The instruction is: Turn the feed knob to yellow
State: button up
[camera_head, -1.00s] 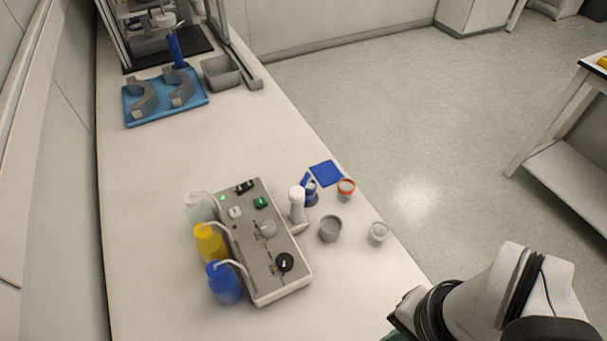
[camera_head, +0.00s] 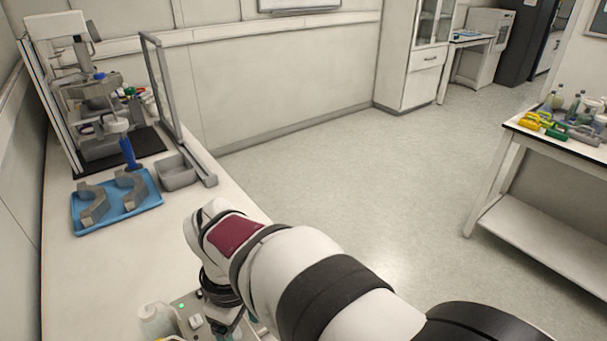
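The control console (camera_head: 181,305) shows only as a corner at the bottom edge, with a lit green light and a white switch (camera_head: 195,321) on it. The rest of the console and its knobs are cut off by the frame or hidden behind my arm, so I cannot tell where the feed knob points. My gripper (camera_head: 232,326) hangs down over the console, mostly hidden by my wrist and cut off at the bottom edge. I cannot see its fingertips clearly. A white bottle (camera_head: 157,320) stands left of the console, and a sliver of yellow shows below it.
A blue tray (camera_head: 140,206) with grey clamp halves lies on the bench (camera_head: 64,285) farther back. Bare bench lies between tray and console. A side table (camera_head: 545,143) stands at right.

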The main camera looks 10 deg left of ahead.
notch_tip(320, 180, down, 14)
jog(key=shift+d, duration=0.1)
grip_shut()
dwell(0.4)
jog(key=shift+m, duration=0.3)
jog(key=m, duration=0.5)
jog(key=shift+s, duration=0.1)
jog(key=m, duration=0.6)
jog(key=shift+m, duration=0.3)
